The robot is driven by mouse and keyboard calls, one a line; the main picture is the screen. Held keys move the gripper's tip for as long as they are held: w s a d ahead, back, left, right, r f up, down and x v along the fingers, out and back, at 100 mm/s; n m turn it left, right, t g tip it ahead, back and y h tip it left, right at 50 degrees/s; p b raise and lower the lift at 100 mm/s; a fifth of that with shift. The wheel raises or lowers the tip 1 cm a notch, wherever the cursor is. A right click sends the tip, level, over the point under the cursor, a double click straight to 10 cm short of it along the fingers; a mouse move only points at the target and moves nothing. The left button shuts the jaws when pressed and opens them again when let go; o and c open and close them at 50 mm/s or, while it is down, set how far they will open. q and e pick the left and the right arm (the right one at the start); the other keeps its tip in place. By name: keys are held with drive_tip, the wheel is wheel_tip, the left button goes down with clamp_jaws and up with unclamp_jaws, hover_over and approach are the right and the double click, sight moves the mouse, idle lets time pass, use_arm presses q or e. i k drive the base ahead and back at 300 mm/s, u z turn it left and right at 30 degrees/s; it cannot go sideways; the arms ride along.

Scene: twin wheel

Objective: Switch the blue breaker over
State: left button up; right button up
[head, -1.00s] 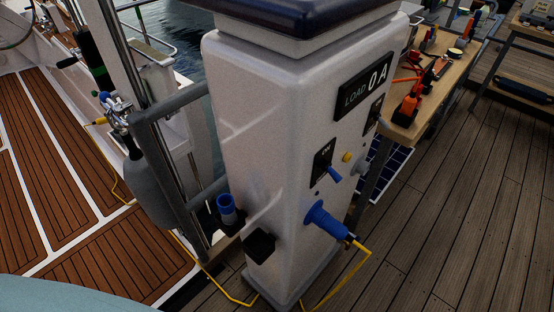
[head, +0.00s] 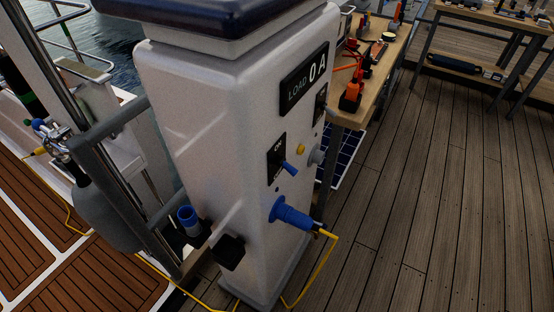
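The blue breaker (head: 289,168) is a small blue lever on a black plate (head: 276,158) marked "ON" at its top, on the front face of the white power pedestal (head: 215,120). The lever sticks out toward the lower right, below the "ON" mark. A display (head: 304,82) above it reads "LOAD 0 A". A blue plug (head: 290,213) sits in the pedestal below the breaker, with a yellow cable (head: 327,262) running from it to the deck. Neither of my grippers shows in the head view.
A yellow button (head: 301,149) and a grey round fitting (head: 316,156) sit right of the breaker. An empty-looking blue socket (head: 188,218) and a black box (head: 228,251) are on the left side. A workbench (head: 385,62) with tools stands behind. Deck (head: 430,200) at right is clear.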

sight(292, 171)
drive_tip(key=z, duration=1.85)
drive_tip(key=k, duration=0.95)
drive_tip(key=u, duration=1.85)
drive_tip(key=i, duration=0.5)
drive_tip(key=u, duration=0.05)
